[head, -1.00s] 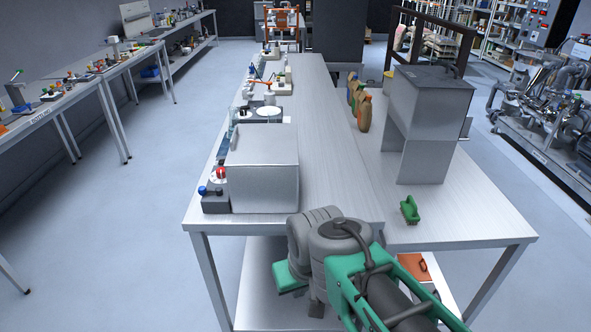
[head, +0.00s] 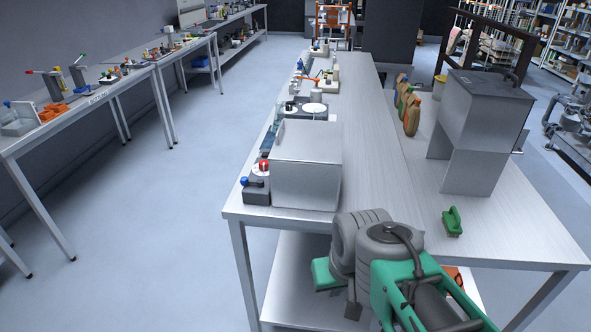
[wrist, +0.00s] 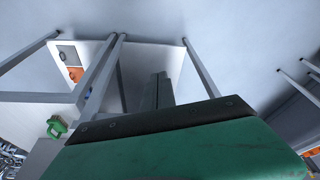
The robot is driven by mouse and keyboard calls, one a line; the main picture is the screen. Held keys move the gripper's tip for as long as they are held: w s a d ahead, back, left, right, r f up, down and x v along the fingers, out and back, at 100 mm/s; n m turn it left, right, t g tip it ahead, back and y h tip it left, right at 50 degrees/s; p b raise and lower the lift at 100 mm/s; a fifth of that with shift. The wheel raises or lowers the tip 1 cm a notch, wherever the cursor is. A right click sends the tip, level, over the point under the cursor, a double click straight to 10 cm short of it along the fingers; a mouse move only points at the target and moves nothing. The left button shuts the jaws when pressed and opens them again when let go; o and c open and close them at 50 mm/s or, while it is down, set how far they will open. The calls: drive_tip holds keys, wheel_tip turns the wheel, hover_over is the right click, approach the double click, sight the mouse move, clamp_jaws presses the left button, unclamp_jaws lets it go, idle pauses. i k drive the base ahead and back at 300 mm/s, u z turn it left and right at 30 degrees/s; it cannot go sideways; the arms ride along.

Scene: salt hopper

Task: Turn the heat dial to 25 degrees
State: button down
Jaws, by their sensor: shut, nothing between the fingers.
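No heat dial can be made out for certain. On the near left corner of the bench, a dark box with a blue knob (head: 244,181) stands beside a red round knob (head: 264,166), both left of a big grey metal box (head: 305,172). Farther back stand small devices with a white round plate (head: 314,108); their fronts are too small to read. My gripper shows in the wrist view (wrist: 162,82), its dark fingers shut and empty. In the head view my arm hangs at the bench's near edge, and the fingers are not clear there.
The steel bench (head: 365,150) has bare space along its middle. A green brush (head: 452,221) and a tall grey hopper stand (head: 485,120) are on the right. Open floor (head: 170,240) lies left, before another bench (head: 130,75).

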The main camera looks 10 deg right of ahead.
sight(263, 165)
drive_tip(key=u, duration=0.55)
drive_tip(key=k, duration=0.65)
drive_tip(key=u, duration=1.3)
drive_tip(key=i, duration=1.95)
drive_tip(key=z, duration=0.95)
drive_tip(key=i, duration=0.7)
drive_tip(key=z, duration=0.75)
